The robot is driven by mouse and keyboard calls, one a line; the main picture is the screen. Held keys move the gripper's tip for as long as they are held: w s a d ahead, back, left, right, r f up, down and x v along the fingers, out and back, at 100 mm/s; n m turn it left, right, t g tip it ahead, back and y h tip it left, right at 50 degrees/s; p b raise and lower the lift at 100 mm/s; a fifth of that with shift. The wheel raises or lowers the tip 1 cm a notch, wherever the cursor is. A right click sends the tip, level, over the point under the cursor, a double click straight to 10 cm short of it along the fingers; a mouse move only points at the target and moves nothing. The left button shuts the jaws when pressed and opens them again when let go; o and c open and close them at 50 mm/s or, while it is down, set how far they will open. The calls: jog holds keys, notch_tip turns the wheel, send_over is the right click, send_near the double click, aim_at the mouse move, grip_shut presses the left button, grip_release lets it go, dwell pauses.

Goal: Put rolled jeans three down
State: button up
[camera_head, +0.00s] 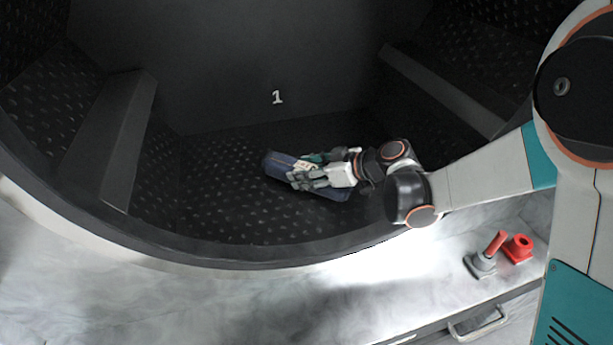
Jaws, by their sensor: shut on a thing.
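The rolled jeans (271,164) are a dark blue roll low inside the dark washer drum (215,190), near its floor. My gripper (297,174) reaches in from the right and is shut on the roll. A pale patch shows on the roll between the fingers. The fingers hide the middle of the roll. Its left end and part of its lower right side show. I cannot tell whether the roll touches the drum floor.
The drum has a raised grey rib (112,135) at left and another (440,90) at right. A white number 1 (277,97) marks the back wall. The drum's front rim (250,252) curves below. A grey and red fitting (484,260) and a red part (518,248) stand outside, lower right.

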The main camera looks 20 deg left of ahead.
jog(key=shift+f, duration=0.25)
jog(key=o, duration=1.3)
jog(key=shift+o, duration=0.2)
jog(key=shift+r, duration=0.1)
jog(key=shift+d+r, duration=0.15)
jog(key=shift+d, duration=0.1)
jog(key=p+v, duration=0.3)
jog(key=v, duration=0.8)
jog(key=shift+s+d+p, duration=0.15)
jog(key=shift+d+p, duration=0.05)
jog(key=shift+p, duration=0.1)
jog(key=shift+d+r, duration=0.1)
